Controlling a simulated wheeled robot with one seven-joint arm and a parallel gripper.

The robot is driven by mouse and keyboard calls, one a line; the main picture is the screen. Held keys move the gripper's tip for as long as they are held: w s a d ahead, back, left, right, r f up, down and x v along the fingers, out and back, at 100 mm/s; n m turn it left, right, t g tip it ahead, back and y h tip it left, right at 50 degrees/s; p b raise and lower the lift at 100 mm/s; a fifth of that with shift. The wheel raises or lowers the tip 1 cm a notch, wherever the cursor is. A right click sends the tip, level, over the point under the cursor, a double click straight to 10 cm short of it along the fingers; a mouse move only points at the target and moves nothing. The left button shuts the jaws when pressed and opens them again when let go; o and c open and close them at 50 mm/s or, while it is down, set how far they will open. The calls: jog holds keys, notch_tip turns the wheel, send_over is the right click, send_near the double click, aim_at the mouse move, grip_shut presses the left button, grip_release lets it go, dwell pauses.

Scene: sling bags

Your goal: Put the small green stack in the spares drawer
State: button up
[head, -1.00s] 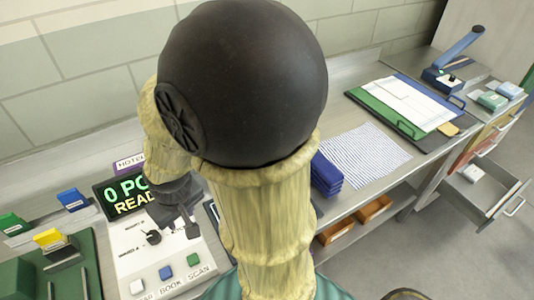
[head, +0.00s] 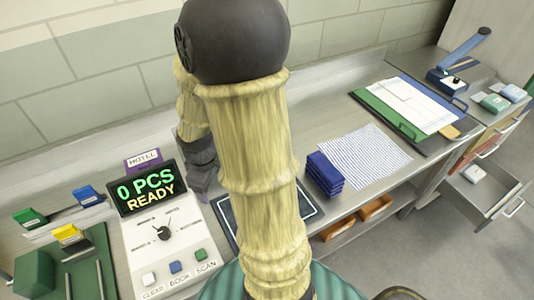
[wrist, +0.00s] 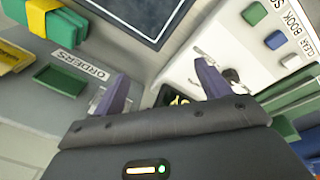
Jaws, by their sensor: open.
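My gripper (head: 203,180) hangs over the counter just right of the console in the head view, partly behind my own arm. In the wrist view its two fingers (wrist: 165,88) are spread apart with nothing between them. A green bundle with a yellow band (wrist: 58,38) lies at the upper left of the wrist view, apart from the fingers; it looks like the green stack, though I cannot be sure. My arm hides that spot in the head view. An open drawer (head: 482,192) with a small white item stands at the far right; I cannot read its label.
The console (head: 165,240) reads 0 PCS READY. A dark bordered mat (wrist: 130,12) lies near it. A green tray (wrist: 60,78) sits by an ORDERS label. A blue stack (head: 324,172) stands beside striped paper (head: 365,158). A clipboard (head: 410,105) lies farther right.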

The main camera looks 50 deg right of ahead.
jog(key=d+r+n+p, duration=0.1)
jog(key=d+n+p, duration=0.2)
jog(key=d, duration=0.5)
jog(key=s+d+r+n+t+p, duration=0.1)
jog(key=d+r+n+p, duration=0.1)
jog(key=d, duration=0.6)
jog(key=s+d+r+n+p, duration=0.1)
jog(key=d+n+p, duration=0.4)
jog(key=d, duration=0.4)
jog(key=shift+r+n+t, duration=0.25)
jog(key=shift+n+t, duration=0.05)
jog(key=shift+t, duration=0.1)
jog(key=shift+f, duration=0.15)
jog(key=b+x, duration=0.2)
jog(key=x, duration=1)
jog(key=shift+a, duration=0.15)
jog(key=shift+f, duration=0.1)
jog(key=b+x, duration=0.1)
jog(key=x, duration=0.4)
jog(key=shift+a, duration=0.25)
